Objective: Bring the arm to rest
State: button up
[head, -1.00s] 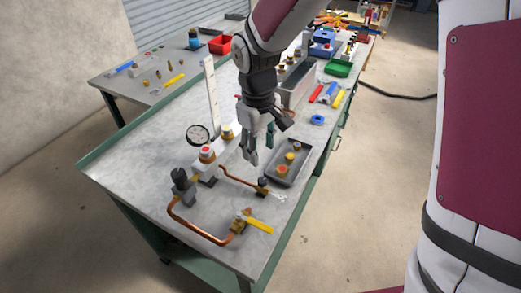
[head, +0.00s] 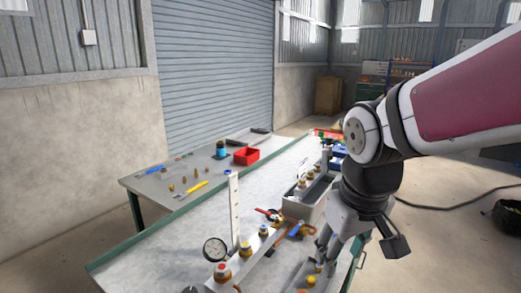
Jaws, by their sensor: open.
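My gripper (head: 328,243) hangs from my arm at the right of the head view, fingers pointing down. It is open, and I see nothing held between its fingers. It is above the right side of the workbench (head: 165,246), close to a grey tray (head: 293,284) with small fittings in it. Part of the tray and the near end of the bench fall below the picture's edge. My forearm comes in from the right edge.
A round gauge (head: 215,249), a white upright scale (head: 233,208) and a manifold with brass fittings (head: 262,232) stand left of my gripper. Floor at the right is mostly clear.

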jog(key=s+d+r+m+t, duration=0.1)
jog(key=s+d+r+m, duration=0.1)
jog(key=s, duration=0.3)
jog(key=s+d+r+m+t, duration=0.1)
jog(key=s+d+r, duration=0.1)
jog(key=s, duration=0.4)
jog(key=shift+s+d+m, duration=0.3)
jog(key=shift+d+m, duration=0.1)
jog(key=shift+d, duration=0.2)
jog(key=shift+r, duration=0.15)
dwell(6.2)
